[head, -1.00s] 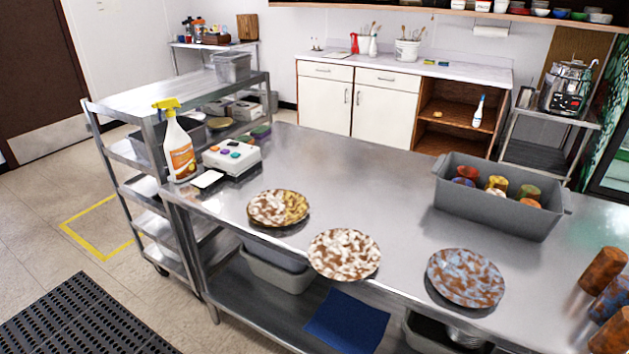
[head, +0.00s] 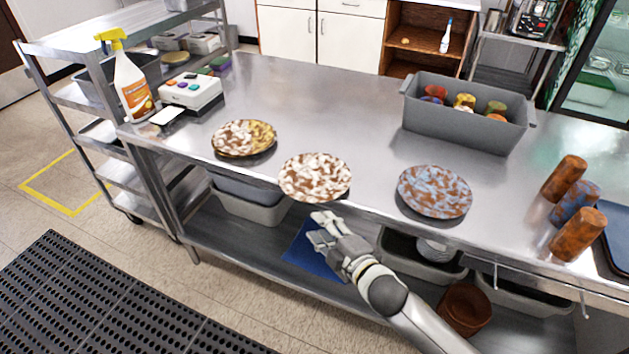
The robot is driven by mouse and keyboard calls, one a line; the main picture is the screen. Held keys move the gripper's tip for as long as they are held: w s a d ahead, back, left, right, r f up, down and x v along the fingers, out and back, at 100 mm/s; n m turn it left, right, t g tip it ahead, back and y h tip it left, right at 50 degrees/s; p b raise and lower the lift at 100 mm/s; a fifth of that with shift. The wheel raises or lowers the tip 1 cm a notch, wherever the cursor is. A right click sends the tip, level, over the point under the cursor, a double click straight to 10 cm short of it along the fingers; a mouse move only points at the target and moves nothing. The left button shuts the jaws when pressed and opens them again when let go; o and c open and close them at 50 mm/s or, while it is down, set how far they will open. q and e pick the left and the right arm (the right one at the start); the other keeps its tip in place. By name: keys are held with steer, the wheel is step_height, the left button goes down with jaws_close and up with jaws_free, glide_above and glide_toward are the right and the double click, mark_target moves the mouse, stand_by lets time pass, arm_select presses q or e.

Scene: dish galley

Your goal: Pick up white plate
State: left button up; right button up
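The white plate (head: 315,177), blotched with brown, lies flat at the front edge of the steel table, between two other plates. My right gripper (head: 314,228) is in front of the table edge, just below the white plate in the picture and apart from it. Its fingers are spread and nothing is between them. My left gripper is not in view.
A yellow-and-brown plate (head: 244,138) lies to the left and a blue-and-brown plate (head: 434,191) to the right. A grey bin (head: 462,128) holds several cups. Brown and blue tumblers (head: 565,178) stand at right. A spray bottle (head: 132,86) stands at left.

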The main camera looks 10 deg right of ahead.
mark_target(295, 193)
steer(key=shift+n+t+y, duration=0.3)
steer(key=shift+n+y, duration=0.1)
steer(key=shift+n, duration=0.1)
steer(key=shift+w+a+r+p, duration=0.3)
steer(key=shift+w+a, duration=0.5)
steer(key=shift+w, duration=0.85)
steer(key=shift+w+a+r+p, duration=0.15)
steer(key=shift+w+a+r, duration=0.5)
steer(key=shift+w, duration=1.05)
steer(key=shift+w+a+r+p, duration=0.2)
steer(key=shift+w+a, duration=0.75)
steer(key=shift+w, duration=0.7)
jaws_close()
